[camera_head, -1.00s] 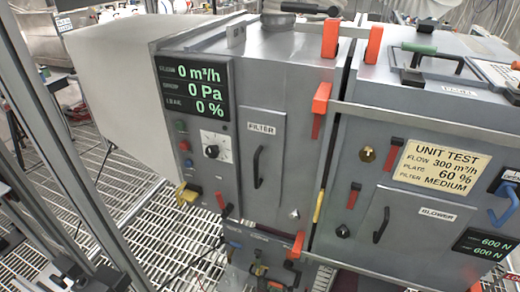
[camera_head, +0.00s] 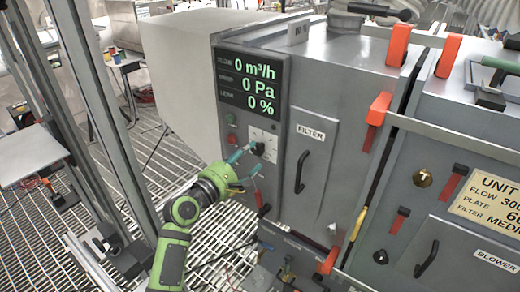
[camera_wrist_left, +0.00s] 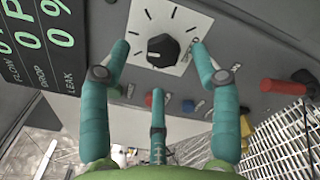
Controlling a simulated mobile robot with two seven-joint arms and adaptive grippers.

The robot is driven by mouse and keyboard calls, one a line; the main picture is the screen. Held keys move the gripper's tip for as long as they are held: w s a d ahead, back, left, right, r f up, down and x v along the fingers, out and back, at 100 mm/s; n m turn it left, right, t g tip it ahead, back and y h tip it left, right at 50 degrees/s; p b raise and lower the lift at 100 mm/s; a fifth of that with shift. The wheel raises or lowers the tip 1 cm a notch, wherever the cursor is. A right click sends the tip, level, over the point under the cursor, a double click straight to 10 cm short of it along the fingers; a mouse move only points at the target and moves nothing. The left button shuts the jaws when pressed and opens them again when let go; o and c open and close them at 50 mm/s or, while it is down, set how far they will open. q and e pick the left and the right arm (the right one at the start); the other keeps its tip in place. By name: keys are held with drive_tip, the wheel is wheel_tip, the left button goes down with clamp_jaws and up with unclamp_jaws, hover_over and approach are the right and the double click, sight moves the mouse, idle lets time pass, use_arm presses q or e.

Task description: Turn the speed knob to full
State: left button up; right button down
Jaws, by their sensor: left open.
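The speed knob (camera_head: 258,148) is a round black knob on a white scale plate, on the grey panel below the display. In the left wrist view the knob (camera_wrist_left: 163,50) shows with dark tick marks around it; its pointer angle is hard to read. My left gripper (camera_head: 252,159) has teal fingers and a green body and is at the panel in front of the knob. In the left wrist view the fingers are spread, one on each side of the knob, with space between them and it. My right gripper is not in view.
The display (camera_head: 252,82) reads 0 m³/h, 0 Pa and 0 %. The filter door handle (camera_head: 301,172) is right of the knob. A metal post (camera_head: 108,125) stands left of my arm.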

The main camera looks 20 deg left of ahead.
sight(256, 150)
use_arm(q)
drive_tip(key=x, duration=0.3)
drive_tip(key=shift+w+d, duration=0.15)
drive_tip(key=shift+w, duration=0.2)
drive_tip(key=shift+w+d, duration=0.15)
drive_tip(key=shift+w, duration=0.15)
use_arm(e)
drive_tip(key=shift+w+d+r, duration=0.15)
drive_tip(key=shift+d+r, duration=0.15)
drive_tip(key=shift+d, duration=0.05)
use_arm(q)
drive_tip(key=c, duration=1.1)
